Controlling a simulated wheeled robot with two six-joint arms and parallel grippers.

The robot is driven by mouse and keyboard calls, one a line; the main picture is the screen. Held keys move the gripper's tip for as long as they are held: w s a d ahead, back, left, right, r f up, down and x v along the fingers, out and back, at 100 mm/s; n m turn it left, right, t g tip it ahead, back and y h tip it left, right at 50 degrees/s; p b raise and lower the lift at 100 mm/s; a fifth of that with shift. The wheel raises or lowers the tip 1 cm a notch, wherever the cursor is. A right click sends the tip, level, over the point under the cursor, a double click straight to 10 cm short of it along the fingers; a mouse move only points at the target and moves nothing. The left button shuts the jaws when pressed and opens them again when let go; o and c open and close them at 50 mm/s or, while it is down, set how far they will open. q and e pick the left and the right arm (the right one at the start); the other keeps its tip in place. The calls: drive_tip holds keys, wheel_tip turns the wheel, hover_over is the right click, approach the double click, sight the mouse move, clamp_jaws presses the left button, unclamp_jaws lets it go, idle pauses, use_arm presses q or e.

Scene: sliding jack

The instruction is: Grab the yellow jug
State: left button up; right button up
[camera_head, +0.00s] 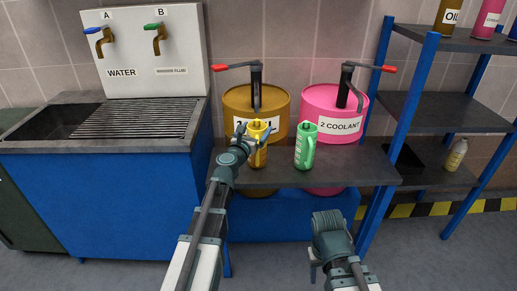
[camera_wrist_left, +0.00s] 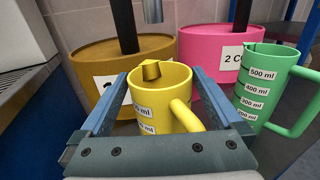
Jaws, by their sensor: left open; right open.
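The yellow jug (camera_head: 258,156) stands upright on the dark shelf (camera_head: 350,168) in front of the brown drum. In the left wrist view the yellow jug (camera_wrist_left: 165,88) shows its handle at the right and volume labels on its front. My left gripper (camera_head: 252,138) is open at the jug; in the left wrist view its two fingers (camera_wrist_left: 161,84) lie on either side of the jug. I cannot tell whether they touch it. My right gripper (camera_head: 329,222) is low in front of the shelf, open and away from the jugs.
A green jug (camera_head: 305,147) stands just right of the yellow one. Behind are a brown drum (camera_head: 238,103) and a pink coolant drum (camera_head: 318,100) with pumps. A sink (camera_head: 60,120) is at the left, a blue rack (camera_head: 398,95) at the right.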

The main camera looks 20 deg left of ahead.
use_arm(q)
clamp_jaws()
idle(0.4)
drive_tip(key=shift+r, duration=0.15)
use_arm(e)
drive_tip(key=shift+r, duration=0.15)
